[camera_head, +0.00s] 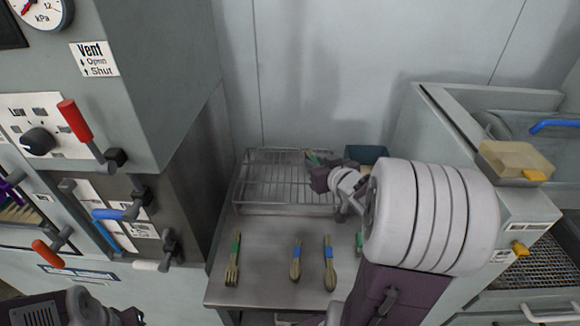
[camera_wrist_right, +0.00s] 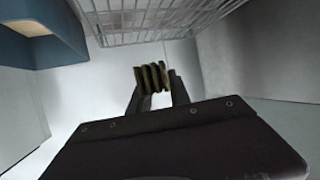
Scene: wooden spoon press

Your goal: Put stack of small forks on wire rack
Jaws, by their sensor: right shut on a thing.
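The wire rack (camera_head: 262,190) stands at the back of the metal table, and its bars show at the top of the right wrist view (camera_wrist_right: 140,22). My right gripper (camera_head: 318,172) is over the rack's right part, shut on the stack of small forks (camera_wrist_right: 152,77). The stack shows as several brown layers between the fingers in the wrist view, and a bit of its green band shows in the head view (camera_head: 311,156). Whether it touches the rack is unclear. My left gripper (camera_head: 118,317) is at the bottom left, mostly cut off, its jaws unclear.
On the table (camera_head: 262,285) lie a green-banded fork stack (camera_head: 232,262), two blue-banded bundles (camera_head: 296,262) (camera_head: 329,265) and a partly hidden green-banded one (camera_head: 359,240). A blue bin (camera_head: 366,154) is right of the rack. A machine with levers stands left.

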